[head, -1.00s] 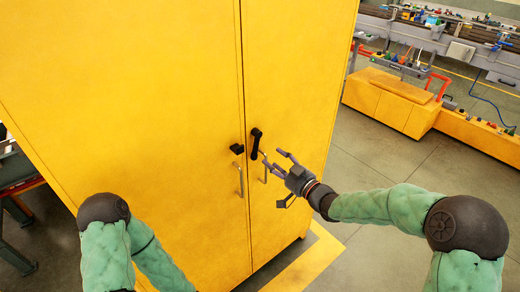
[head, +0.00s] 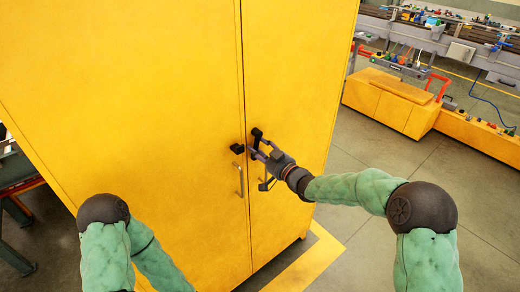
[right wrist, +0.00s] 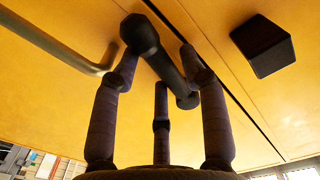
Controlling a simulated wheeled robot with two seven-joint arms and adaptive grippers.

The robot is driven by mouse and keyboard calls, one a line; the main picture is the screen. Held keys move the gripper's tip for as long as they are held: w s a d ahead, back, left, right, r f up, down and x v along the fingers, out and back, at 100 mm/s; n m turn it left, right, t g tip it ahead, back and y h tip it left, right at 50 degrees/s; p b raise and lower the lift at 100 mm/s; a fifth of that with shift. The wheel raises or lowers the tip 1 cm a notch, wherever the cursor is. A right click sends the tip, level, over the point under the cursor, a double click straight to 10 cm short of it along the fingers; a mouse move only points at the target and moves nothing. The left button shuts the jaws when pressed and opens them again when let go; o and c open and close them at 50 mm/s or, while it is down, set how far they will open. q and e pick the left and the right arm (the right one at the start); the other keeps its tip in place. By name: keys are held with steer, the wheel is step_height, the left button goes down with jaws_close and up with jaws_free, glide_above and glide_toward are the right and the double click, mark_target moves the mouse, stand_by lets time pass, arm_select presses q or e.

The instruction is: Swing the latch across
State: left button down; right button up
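The black latch (head: 257,134) is a short bar on the right door of the yellow cabinet (head: 180,90), near the seam between the doors. In the head view it hangs roughly upright, its lower part partly covered by my right gripper (head: 257,152). A black block (head: 237,149) sits on the left door. In the right wrist view the latch (right wrist: 166,66) lies between the spread fingers of my right gripper (right wrist: 160,58), and the block (right wrist: 263,46) is at upper right. The fingers look open around the latch; firm contact cannot be told. My left gripper is out of view.
Metal pull handles stand out from both doors, the left one (head: 240,179) in clear view and the right one (right wrist: 60,45) close beside my right fingers. Open floor (head: 375,160) lies right of the cabinet. A cluttered workbench (head: 450,45) stands at the back right.

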jaws_close()
steer(key=shift+s+a, duration=0.1)
steer(key=m, duration=0.1)
steer(key=m+p, duration=0.1)
steer(key=shift+s+a+r+m, duration=0.15)
steer(key=shift+s+a+m, duration=0.15)
steer(key=shift+a+m, duration=0.1)
steer(key=shift+s+a+r+m+p, duration=0.15)
steer(key=shift+a+m+p, duration=0.05)
steer(key=shift+m, duration=0.5)
steer(key=shift+s+a+r+m+p, duration=0.1)
steer(key=shift+s+a+m+p, duration=0.1)
steer(key=shift+m, duration=0.5)
steer(key=shift+s+a+r+m+p, duration=0.1)
steer(key=shift+a+r+m+p, duration=0.1)
steer(key=shift+m, duration=0.5)
steer(key=o, duration=0.5)
jaws_free()
